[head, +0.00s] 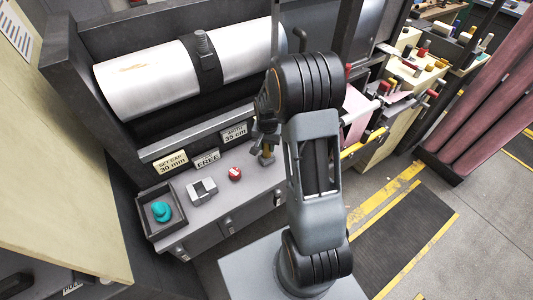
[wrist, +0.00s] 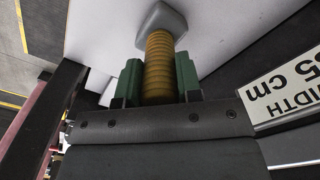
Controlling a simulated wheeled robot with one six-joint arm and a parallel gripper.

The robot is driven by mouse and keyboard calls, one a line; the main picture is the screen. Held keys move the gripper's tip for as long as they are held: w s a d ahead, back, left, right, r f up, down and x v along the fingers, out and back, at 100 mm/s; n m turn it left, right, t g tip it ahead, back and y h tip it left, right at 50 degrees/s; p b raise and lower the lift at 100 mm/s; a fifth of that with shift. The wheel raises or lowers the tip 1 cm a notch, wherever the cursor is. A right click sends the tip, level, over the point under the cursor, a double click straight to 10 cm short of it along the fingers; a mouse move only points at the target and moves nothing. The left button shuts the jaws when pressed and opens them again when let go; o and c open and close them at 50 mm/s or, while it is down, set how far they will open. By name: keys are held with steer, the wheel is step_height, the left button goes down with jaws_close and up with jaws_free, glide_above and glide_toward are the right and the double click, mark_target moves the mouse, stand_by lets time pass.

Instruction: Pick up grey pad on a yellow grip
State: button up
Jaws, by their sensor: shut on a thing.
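The grey pad (wrist: 162,18) is at the top of the wrist view, on the end of its ribbed yellow grip (wrist: 159,65). My gripper (wrist: 159,84) has its green fingers on either side of the yellow grip and is shut on it. In the head view the pad on its yellow grip (head: 267,153) shows small at the bench's right part, below my wrist, partly hidden by my arm. I cannot tell whether the pad touches the bench top.
A grey block (head: 202,189), a red round piece (head: 235,174) and a dark tray (head: 178,222) with a teal knob (head: 162,211) are on the bench. A large white roller (head: 140,80) and label plates (head: 171,162) stand behind. Dark mat (head: 400,245) lies right.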

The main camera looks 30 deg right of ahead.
steer(key=shift+r, duration=0.1)
step_height(320, 180, up, 10)
steer(key=shift+f+b, duration=0.1)
steer(key=shift+b, duration=0.35)
stand_by(0.3)
